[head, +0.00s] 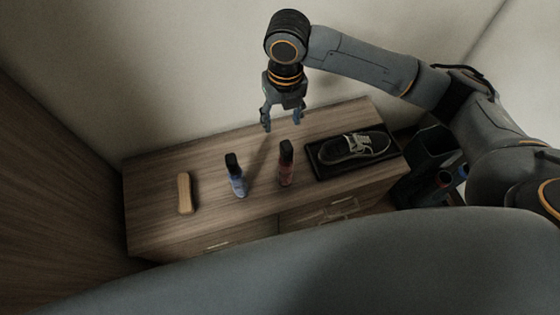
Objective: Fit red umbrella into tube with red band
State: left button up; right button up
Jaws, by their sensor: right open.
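The red umbrella (286,174), folded with a black upper part, stands upright on the wooden cabinet top. My right gripper (282,124) is open and empty, above and behind the red umbrella and apart from it. At the far right, beside the cabinet, are dark holders partly hidden by my right arm. One dark tube there shows a small red band (444,178). A blue mark shows just right of it. The tube's lower part is hard to make out. My left gripper is not in view.
A blue umbrella (237,184) stands left of the red one. A tan brush-like object (185,193) lies farther left. A black tray (318,172) holding a dark shoe (353,147) is at the right of the cabinet top (150,215). A wall is behind.

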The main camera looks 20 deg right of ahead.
send_over(287, 145)
jog(key=shift+n, duration=0.4)
jog(key=f, duration=0.7)
jog(key=shift+a, duration=0.2)
jog(key=shift+d+f, duration=0.2)
jog(key=shift+f, duration=2.75)
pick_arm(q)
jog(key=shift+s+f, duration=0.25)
pick_arm(e)
grip_shut()
